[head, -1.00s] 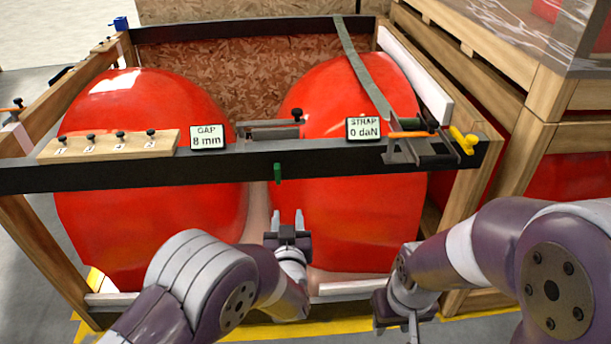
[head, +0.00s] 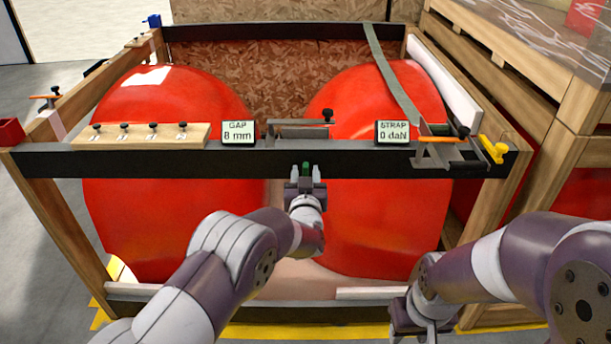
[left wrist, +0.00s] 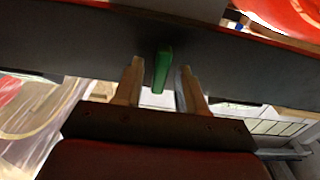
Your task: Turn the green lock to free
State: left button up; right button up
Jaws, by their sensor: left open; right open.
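The green lock (head: 306,170) is a small upright green tab on the front face of the black crossbar (head: 221,163). It also shows in the left wrist view (left wrist: 162,70), hanging down from the bar. My left gripper (head: 306,174) is open, with one finger on each side of the lock. In the left wrist view (left wrist: 160,88) gaps show between the lock and both fingers, so it is not gripped. My right gripper (head: 423,330) is low at the right, in front of the crate and away from the lock; its fingers are mostly out of frame.
Two large red nosecones (head: 165,200) fill the wooden crate behind the bar. On the bar sit a wooden peg strip (head: 139,136), a GAP sign (head: 238,133) reading 8 mm, a STRAP sign (head: 393,133) reading 0 daN, and a yellow knob (head: 493,149).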

pick_arm(q)
grip_shut()
jog(key=shift+a+f+n+b, duration=0.15)
jog(key=shift+n+b, duration=4.2)
jog(key=shift+n, duration=0.15)
jog(key=shift+a+f+n+b, duration=0.1)
jog(key=shift+n+b, duration=4.25)
jog(key=shift+n, duration=0.15)
